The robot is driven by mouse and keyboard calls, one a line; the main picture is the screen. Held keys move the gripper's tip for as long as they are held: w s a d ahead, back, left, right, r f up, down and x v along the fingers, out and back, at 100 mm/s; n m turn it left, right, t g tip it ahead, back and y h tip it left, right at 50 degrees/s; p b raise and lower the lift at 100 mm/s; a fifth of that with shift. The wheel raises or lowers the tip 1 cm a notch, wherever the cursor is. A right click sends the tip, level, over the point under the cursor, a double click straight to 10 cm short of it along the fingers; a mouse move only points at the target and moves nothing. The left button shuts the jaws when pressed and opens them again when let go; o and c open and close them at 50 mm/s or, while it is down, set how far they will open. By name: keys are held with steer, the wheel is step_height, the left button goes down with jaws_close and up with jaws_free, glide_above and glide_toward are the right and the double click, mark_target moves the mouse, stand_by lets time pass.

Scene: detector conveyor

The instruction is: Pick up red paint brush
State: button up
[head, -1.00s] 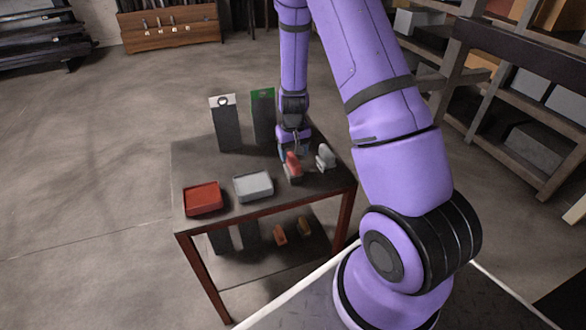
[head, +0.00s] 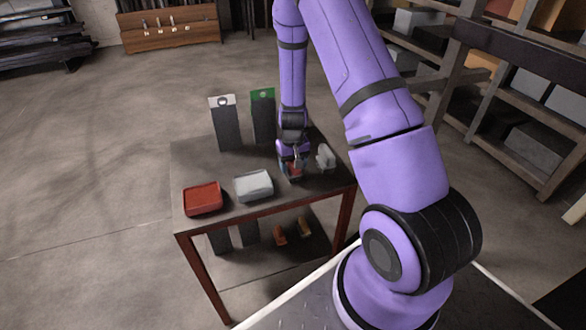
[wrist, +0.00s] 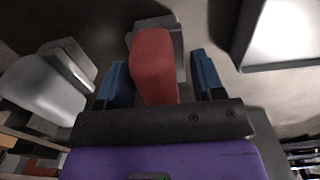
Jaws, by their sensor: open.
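The red paint brush (wrist: 154,62) shows in the wrist view between the two blue fingers of my gripper (wrist: 159,82). The fingers stand apart on either side of it, with a visible gap at the right finger. In the head view, my gripper (head: 291,171) is low over the table's right part, and the red brush (head: 294,170) is mostly hidden behind it. A grey-white brush (head: 325,157) stands just to the right in the head view; it also shows at the left of the wrist view (wrist: 42,88).
The dark table (head: 228,170) also holds a red tray (head: 203,198), a grey tray (head: 254,186) and two upright dark panels, one white-topped (head: 227,125) and one green-topped (head: 263,115). A lower shelf holds orange items (head: 280,235). Shelving (head: 520,90) stands at the right.

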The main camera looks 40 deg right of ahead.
steer(key=shift+f, duration=0.15)
steer(key=c, duration=0.7)
steer(key=shift+r, duration=0.2)
